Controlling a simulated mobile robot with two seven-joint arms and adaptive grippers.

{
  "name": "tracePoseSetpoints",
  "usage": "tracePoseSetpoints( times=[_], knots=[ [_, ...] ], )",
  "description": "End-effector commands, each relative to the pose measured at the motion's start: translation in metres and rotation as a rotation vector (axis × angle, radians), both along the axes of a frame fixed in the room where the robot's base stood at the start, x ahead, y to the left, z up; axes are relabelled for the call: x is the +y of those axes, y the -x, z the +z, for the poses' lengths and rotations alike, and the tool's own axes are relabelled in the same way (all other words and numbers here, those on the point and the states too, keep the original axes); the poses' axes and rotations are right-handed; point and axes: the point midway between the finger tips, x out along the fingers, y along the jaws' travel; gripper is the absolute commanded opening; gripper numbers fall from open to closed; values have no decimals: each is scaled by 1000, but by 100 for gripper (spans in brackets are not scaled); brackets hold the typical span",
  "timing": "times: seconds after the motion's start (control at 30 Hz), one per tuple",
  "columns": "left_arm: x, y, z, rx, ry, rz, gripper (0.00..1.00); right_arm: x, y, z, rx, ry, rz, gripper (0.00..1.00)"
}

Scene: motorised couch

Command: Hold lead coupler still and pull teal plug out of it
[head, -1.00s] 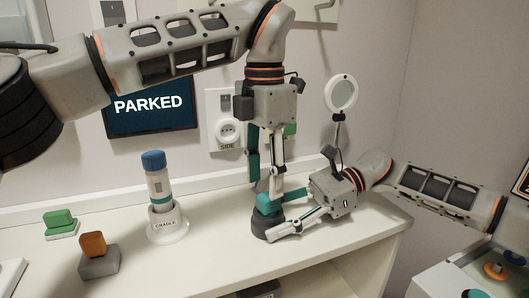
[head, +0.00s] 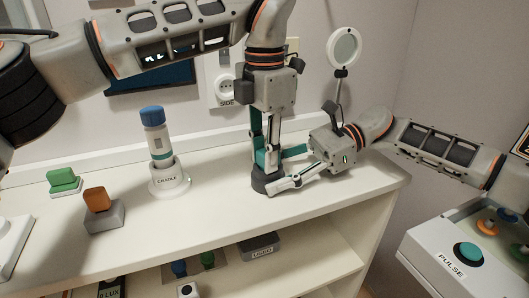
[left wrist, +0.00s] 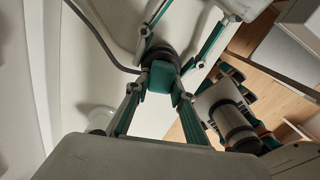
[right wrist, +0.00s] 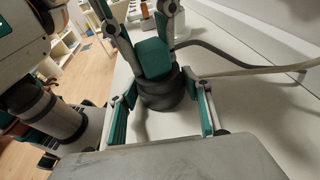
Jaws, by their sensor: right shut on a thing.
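The lead coupler (head: 262,184), a dark round base, stands on the counter top; it also shows in the right wrist view (right wrist: 167,94). The teal plug (right wrist: 152,58) sits upright in its top and shows in the left wrist view (left wrist: 162,78). My right gripper (head: 272,184) comes in low from the right and is shut on the coupler, one finger on each side. My left gripper (head: 264,158) points down from above, its open fingers on either side of the plug. The fingers partly hide the plug in the head view.
A blue-capped bottle stands in a cradle (head: 170,183) to the left. An orange block on a grey base (head: 104,218) and a green block (head: 64,181) lie farther left. A pulse button box (head: 463,255) is at right. A cable (right wrist: 235,68) runs from the coupler.

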Motion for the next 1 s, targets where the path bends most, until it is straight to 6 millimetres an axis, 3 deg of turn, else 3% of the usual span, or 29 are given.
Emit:
tracePoseSetpoints(
  times=[0.03, 0.1, 1.0],
  knots=[
    [0, 0, 0, 0, 0, 0, 13, 0, 0, -1, 0, 1, 0, 25],
    [0, 0, 0, 0, 0, 0, 0, 0, 0, -1, 0, 1, 0, 25],
    [0, 0, 13, -1, 0, 0, 0, 0, 0, -1, 0, 1, 0, 25]
  ],
)
